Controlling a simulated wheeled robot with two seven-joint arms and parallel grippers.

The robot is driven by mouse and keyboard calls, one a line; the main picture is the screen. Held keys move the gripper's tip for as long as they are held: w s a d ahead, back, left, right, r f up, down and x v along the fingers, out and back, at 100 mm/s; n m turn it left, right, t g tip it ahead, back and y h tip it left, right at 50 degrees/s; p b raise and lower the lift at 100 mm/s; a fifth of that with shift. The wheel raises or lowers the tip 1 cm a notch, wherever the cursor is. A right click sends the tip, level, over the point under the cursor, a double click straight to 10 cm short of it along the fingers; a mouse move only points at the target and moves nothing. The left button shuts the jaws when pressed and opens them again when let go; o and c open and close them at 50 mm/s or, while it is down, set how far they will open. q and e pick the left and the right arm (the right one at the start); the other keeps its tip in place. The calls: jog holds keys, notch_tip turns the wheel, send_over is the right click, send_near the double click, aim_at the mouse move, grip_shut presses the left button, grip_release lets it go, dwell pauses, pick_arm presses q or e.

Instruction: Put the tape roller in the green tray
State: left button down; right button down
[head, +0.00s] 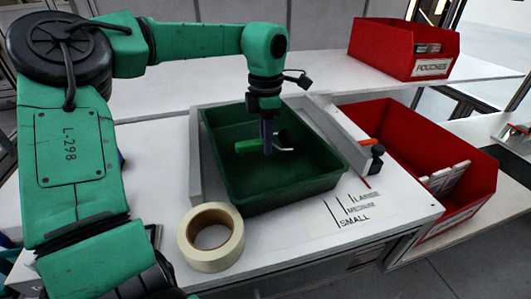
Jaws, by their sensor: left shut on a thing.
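The green tray (290,197) lies on the white worktop, open side up. My left gripper (267,150) points down over the tray and is shut on a small tool with a green handle (248,146) and a dark and pale head, which looks like the tape roller. The tool lies across the fingers, within the tray's outline; I cannot tell whether it touches the tray floor. The fingers hide its middle. My right gripper is not in view.
A cream roll of tape (211,237) lies on the worktop in front of the tray. Pale rails flank the tray. A red bin (405,50) marked POUCHES stands on the back shelf, and a larger red bin (455,205) stands at right. Size markings lie front right.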

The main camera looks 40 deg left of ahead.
aim_at(266, 161)
pick_arm(q)
notch_tip(266, 161, down, 3)
jog(key=shift+f, duration=0.15)
jog(key=shift+a, duration=0.1)
jog(key=shift+f, duration=0.15)
jog(key=c, duration=0.7)
grip_release()
jog(key=shift+o, duration=0.2)
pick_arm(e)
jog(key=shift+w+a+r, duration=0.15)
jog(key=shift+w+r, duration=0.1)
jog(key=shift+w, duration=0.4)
pick_arm(q)
jog(key=shift+r, duration=0.4)
notch_tip(266, 161, up, 12)
jog(key=shift+f+p, duration=0.2)
jog(key=shift+p, duration=0.75)
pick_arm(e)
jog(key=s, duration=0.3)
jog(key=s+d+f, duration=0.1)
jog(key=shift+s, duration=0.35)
